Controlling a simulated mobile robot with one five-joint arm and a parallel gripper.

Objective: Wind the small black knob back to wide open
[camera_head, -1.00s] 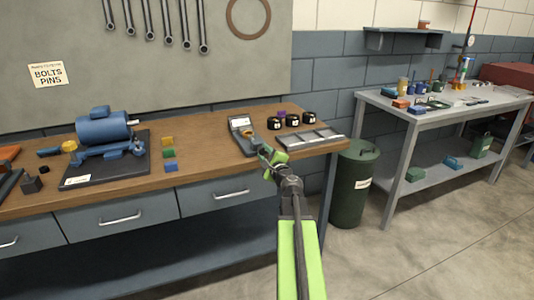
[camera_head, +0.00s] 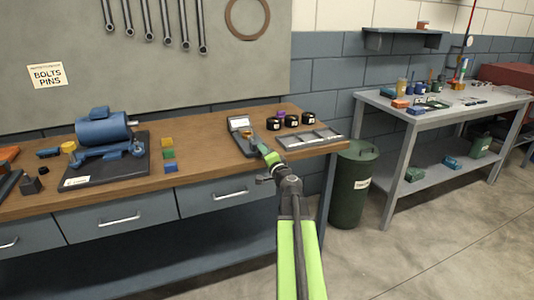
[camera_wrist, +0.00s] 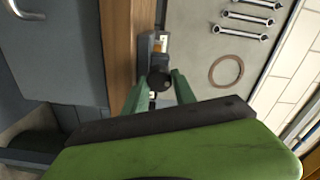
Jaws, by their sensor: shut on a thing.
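A grey device (camera_head: 238,124) with a white panel stands near the right end of the wooden workbench. In the wrist view, the small black knob (camera_wrist: 160,79) shows at its near end, between my two green fingers. My gripper (camera_wrist: 160,92) is shut on the knob, with one finger on each side of it. In the head view my gripper (camera_head: 255,142) reaches the device from the front right, and it hides the knob there. The wrist view shows the device (camera_wrist: 155,45) beyond the knob, with a pale label and an orange part.
Several small black containers (camera_head: 291,121) and a grey divided tray (camera_head: 308,138) stand right of the device. Coloured blocks (camera_head: 169,154) and a blue motor (camera_head: 103,130) lie to the left. A green bin (camera_head: 354,185) stands beyond the bench's right end.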

